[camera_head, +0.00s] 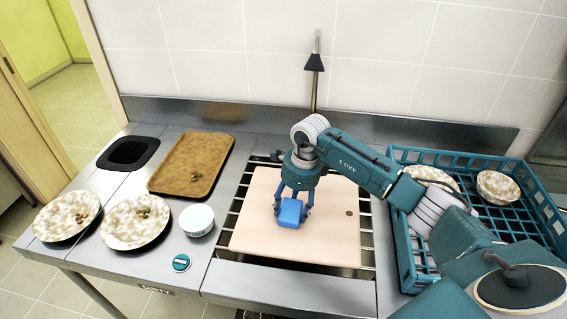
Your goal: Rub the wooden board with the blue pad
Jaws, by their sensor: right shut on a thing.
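The wooden board (300,246) is pale pink-beige and lies flat over a dark slatted rack in the counter. A small dark round mark shows near its right edge. The blue pad (289,213) is between the fingers of my right gripper (291,207), over the upper middle of the board. My right gripper points down and is shut on the pad. The pad looks to be at or very close to the board's surface; I cannot tell whether it touches. My left gripper is not in view.
A teal crate (405,262) with bowls stands at the right. At the left are a brown tray (208,152), two patterned plates (69,215) with scraps, a white tub (197,219) and a dark bin opening (128,153). A faucet (315,62) rises behind the board.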

